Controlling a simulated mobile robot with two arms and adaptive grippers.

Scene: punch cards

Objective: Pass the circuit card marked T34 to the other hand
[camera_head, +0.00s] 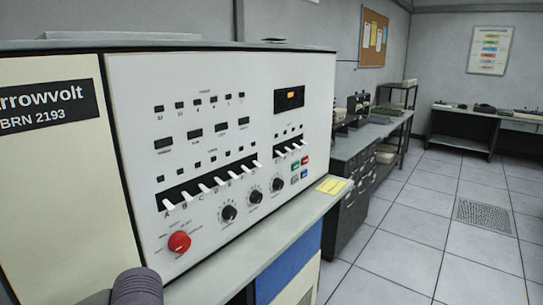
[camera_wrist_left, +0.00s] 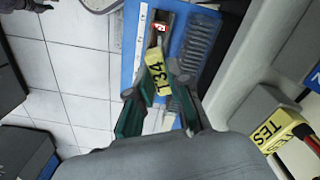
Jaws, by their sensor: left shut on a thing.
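The circuit card (camera_wrist_left: 206,14) is blue, with a dark ribbed part, a white strip and a small red label. Its yellow tag (camera_wrist_left: 158,76) reads T34. In the left wrist view my left gripper (camera_wrist_left: 156,84) has its green-and-dark fingers shut on the card at the tag. The card extends away from the fingers to the top edge of that view, where it is cut off. The head view shows neither the card nor a gripper. I cannot make out my right gripper in either view.
A cream console (camera_head: 215,130) with switches, knobs and a red dial (camera_head: 179,241) fills the left of the head view. A narrow ledge (camera_head: 250,252) runs below it. In the wrist view a yellow TES label (camera_wrist_left: 272,130) is at right. Tiled floor (camera_head: 400,235) is open at right.

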